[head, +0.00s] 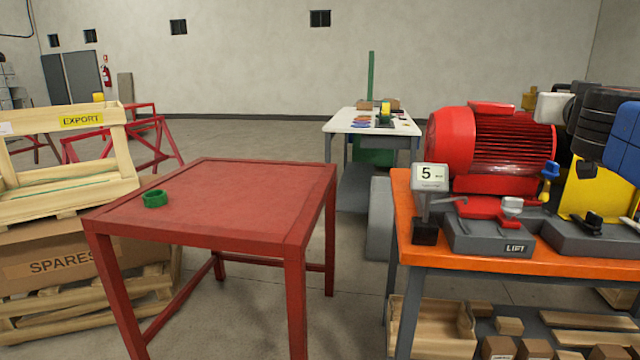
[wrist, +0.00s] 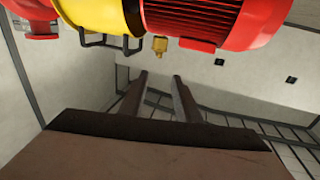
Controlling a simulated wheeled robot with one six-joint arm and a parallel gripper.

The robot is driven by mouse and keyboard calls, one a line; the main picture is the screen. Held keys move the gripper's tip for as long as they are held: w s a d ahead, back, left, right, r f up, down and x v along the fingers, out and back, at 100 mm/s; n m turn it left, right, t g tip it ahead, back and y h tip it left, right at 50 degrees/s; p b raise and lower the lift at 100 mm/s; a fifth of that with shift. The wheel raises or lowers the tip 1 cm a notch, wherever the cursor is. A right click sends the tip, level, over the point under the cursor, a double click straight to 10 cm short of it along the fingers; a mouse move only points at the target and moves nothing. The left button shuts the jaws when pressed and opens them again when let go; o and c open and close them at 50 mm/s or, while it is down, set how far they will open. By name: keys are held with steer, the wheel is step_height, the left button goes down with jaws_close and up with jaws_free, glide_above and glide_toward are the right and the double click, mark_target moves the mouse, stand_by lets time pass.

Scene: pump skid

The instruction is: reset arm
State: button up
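My gripper (wrist: 160,77) shows in the wrist view as two dark fingers standing apart, with bare wall seen between them. It is open and holds nothing. The wrist view looks tilted over, with a red ribbed motor (wrist: 195,22) and a yellow housing (wrist: 98,18) along its top edge, beyond the fingers. I cannot make out my gripper in the head view. Dark and blue parts crowd the right edge there, and I cannot tell whether they belong to my arm.
An export crate (head: 60,180) is at left. A white table (head: 350,122) stands behind. Floor shows between table and bench.

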steer(key=s+a+f+n+g+y, duration=0.25)
steer(key=a+f+y, duration=0.25)
steer(key=a+f, duration=0.6)
steer(key=s+a+f+n+g+y, duration=0.15)
steer(key=a+f+n+y, duration=0.35)
steer(key=a+f, duration=0.6)
steer(key=s+d+f+m+g+h, duration=0.1)
steer(key=s+f+g, duration=0.6)
steer(key=s+f, duration=0.9)
step_height(320, 180, down, 4)
steer(key=shift+s+f+m, duration=0.2)
steer(key=shift+s+m, duration=0.15)
steer(key=shift+m, duration=0.2)
steer(key=shift+o, duration=0.2)
